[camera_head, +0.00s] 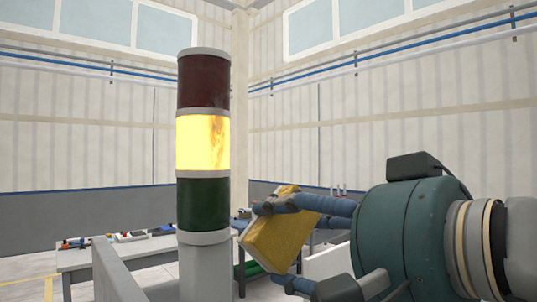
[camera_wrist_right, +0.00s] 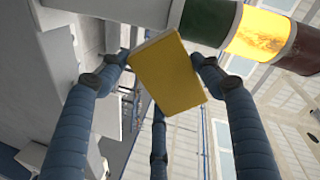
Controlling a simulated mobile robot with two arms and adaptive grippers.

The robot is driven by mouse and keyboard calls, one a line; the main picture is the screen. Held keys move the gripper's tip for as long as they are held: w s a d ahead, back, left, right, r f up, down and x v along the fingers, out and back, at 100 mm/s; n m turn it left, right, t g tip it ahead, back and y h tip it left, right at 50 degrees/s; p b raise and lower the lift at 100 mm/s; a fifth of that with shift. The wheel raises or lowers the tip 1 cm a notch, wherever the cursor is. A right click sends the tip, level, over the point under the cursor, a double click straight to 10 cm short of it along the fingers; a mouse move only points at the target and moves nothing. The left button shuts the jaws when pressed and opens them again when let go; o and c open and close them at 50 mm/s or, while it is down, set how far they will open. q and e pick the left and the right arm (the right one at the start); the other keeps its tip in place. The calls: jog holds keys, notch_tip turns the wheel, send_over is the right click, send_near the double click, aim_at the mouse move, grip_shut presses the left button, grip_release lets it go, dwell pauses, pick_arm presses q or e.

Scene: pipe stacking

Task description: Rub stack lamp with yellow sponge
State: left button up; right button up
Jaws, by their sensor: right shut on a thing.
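The stack lamp (camera_head: 204,145) stands upright left of centre in the head view, with a dark red top section, a lit yellow middle and a dark green lower section. The yellow middle shows a darker brownish patch on its right side. My right gripper (camera_head: 283,245) is shut on the yellow sponge (camera_head: 270,238), to the right of the lamp and near the height below its green section. In the wrist view the sponge (camera_wrist_right: 168,75) sits between the blue fingers, and the lamp (camera_wrist_right: 262,37) shows at the top right. A gap shows between sponge and lamp. My left gripper is not in view.
A grey post and panel (camera_head: 115,278) stand under and beside the lamp. A white table (camera_head: 105,256) with small tools stands behind at left. Another bench with a green item (camera_head: 248,270) is behind the sponge. The space around the lamp's upper sections looks clear.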

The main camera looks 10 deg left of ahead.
aim_at(208, 153)
jog(key=s+a+r+n+y, duration=0.1)
jog(key=s+a+r+y, duration=0.15)
jog(key=s+r, duration=0.65)
jog(key=shift+y, duration=0.25)
jog(key=shift+w+a+r+p, duration=0.25)
jog(key=shift+w+a+p, duration=0.1)
jog(key=shift+w+a, duration=0.75)
jog(key=shift+w+a+r+p, duration=0.3)
jog(key=shift+w+a, duration=0.45)
jog(key=shift+w, duration=0.55)
jog(key=shift+x, duration=0.95)
